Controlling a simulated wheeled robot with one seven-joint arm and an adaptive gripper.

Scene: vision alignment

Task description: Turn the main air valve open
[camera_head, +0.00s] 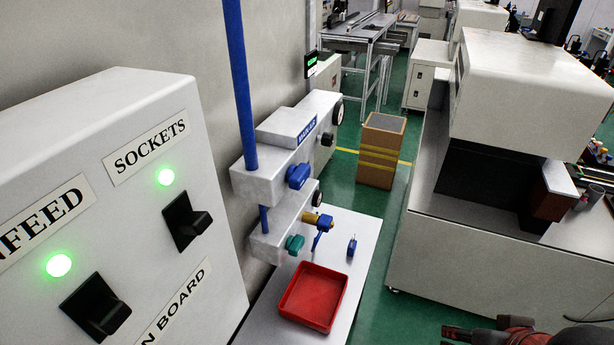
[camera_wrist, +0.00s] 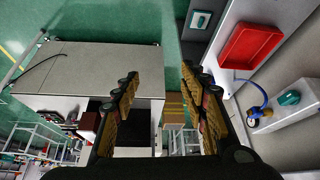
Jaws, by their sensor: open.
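A grey wall unit with a blue label (camera_head: 307,131), which seems to read MAIN AIR, stands mid-view in the head view. A blue knob (camera_head: 298,176) is on its front, beside a vertical blue pipe (camera_head: 238,85). Below it are a teal knob (camera_head: 295,244) and a brass fitting with a blue handle (camera_head: 320,226). The wrist view shows the blue handle (camera_wrist: 257,111) and a teal knob (camera_wrist: 289,98) at the right. My gripper (camera_wrist: 159,76) is open and empty, apart from all of these. The blue knob is not clearly seen in the wrist view.
A red tray (camera_head: 286,306) sits on a white shelf (camera_head: 353,222) below the unit, with a small blue item (camera_head: 351,247) behind it. A switch panel (camera_head: 135,190) fills the left. A large grey machine (camera_head: 490,265) stands right. Green floor lies between.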

